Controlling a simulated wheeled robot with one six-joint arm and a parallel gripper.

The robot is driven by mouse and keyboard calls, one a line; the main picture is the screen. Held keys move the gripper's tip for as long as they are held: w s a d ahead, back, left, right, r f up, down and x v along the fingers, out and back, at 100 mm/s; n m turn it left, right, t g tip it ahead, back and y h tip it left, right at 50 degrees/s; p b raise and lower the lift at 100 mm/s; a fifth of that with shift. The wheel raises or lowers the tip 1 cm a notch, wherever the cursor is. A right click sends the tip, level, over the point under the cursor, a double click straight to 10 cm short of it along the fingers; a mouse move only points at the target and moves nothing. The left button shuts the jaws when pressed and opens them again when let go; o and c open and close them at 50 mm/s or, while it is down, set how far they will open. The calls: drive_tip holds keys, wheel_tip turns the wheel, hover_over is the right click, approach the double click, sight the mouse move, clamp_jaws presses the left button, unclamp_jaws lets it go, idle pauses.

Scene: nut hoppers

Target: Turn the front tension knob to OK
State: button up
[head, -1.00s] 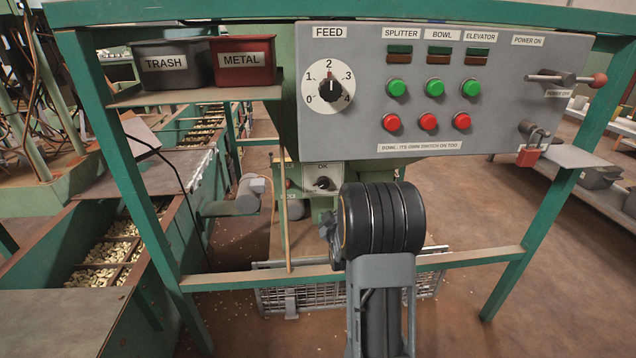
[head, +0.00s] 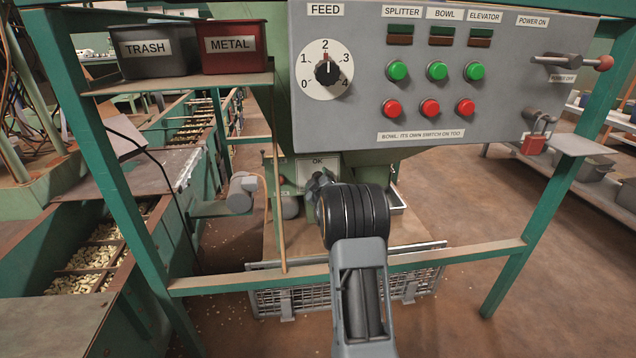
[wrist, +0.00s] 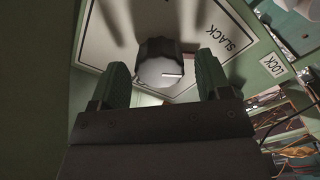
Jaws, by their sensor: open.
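The front tension knob (wrist: 162,66) is dark with a pale round face, and it sits on a light plate (wrist: 105,38) in the wrist view. A white line on its face runs toward the right of the picture. The word SLACK is printed on the plate to its right. My gripper (wrist: 161,78) is open, with one green finger on each side of the knob. I cannot tell whether the fingers touch it. In the head view the plate with OK (head: 318,163) shows above my gripper (head: 319,181), which hides the knob.
The grey control panel (head: 480,120) hangs above my arm. A green crossbar (head: 470,257) and a wire basket (head: 285,297) are low around it. Trash (head: 150,65) and metal (head: 235,62) bins stand upper left.

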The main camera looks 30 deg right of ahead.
drive_tip(key=shift+w+d, duration=0.2)
drive_tip(key=shift+w, duration=0.35)
drive_tip(key=shift+c, duration=0.5)
drive_tip(key=c, duration=0.8)
